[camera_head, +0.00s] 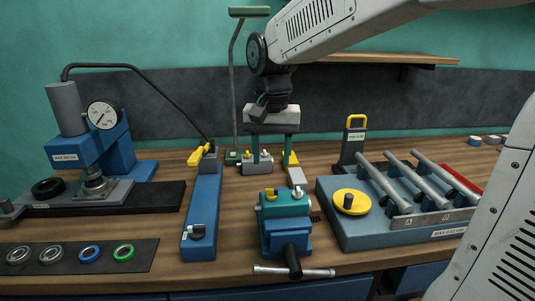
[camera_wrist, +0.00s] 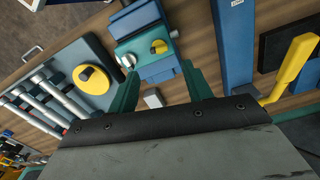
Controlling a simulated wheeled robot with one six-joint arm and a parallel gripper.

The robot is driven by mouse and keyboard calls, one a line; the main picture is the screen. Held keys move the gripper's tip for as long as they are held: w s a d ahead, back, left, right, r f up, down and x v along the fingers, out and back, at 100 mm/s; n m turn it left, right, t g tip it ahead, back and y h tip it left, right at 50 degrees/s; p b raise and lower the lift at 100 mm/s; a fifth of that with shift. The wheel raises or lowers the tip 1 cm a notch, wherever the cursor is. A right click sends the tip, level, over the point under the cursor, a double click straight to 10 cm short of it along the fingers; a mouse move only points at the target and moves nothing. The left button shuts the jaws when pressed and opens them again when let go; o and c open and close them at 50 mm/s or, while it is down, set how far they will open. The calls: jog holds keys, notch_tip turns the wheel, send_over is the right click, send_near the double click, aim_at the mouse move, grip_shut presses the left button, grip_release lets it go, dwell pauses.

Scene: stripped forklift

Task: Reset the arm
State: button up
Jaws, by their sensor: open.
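My gripper (camera_head: 272,152) hangs from my arm above the back middle of the wooden bench, pointing down, with its two teal fingers apart and nothing seen between them. In the wrist view the fingers of my gripper (camera_wrist: 159,70) are spread too. A blue vise with a teal top (camera_head: 285,205) stands in front of it, carrying a yellow and a pale knob; the vise also shows in the wrist view (camera_wrist: 145,40). A small pale block (camera_head: 297,177) lies just behind the vise, and in the wrist view the block (camera_wrist: 152,99) appears between the fingers, below them.
A long blue bar tool (camera_head: 203,215) lies left of the vise. A blue fixture (camera_head: 350,236) with a yellow handwheel (camera_head: 352,202) and several grey bars stands right. A press with a gauge (camera_head: 103,114) and a dark mat (camera_head: 75,258) with rings are left. A shelf (camera_head: 380,58) is behind.

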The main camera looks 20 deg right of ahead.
jog(key=s+f+n, duration=0.1)
jog(key=s+n, duration=0.1)
jog(key=s, duration=0.5)
jog(key=s+d+f+n+t, duration=0.1)
jog(key=s+n, duration=0.1)
jog(key=s, duration=0.6)
jog(key=s+d+f+n, duration=0.1)
jog(key=s, duration=0.6)
jog(key=shift+s+d+f+n, duration=0.25)
jog(key=shift+n, duration=0.15)
dwell(0.4)
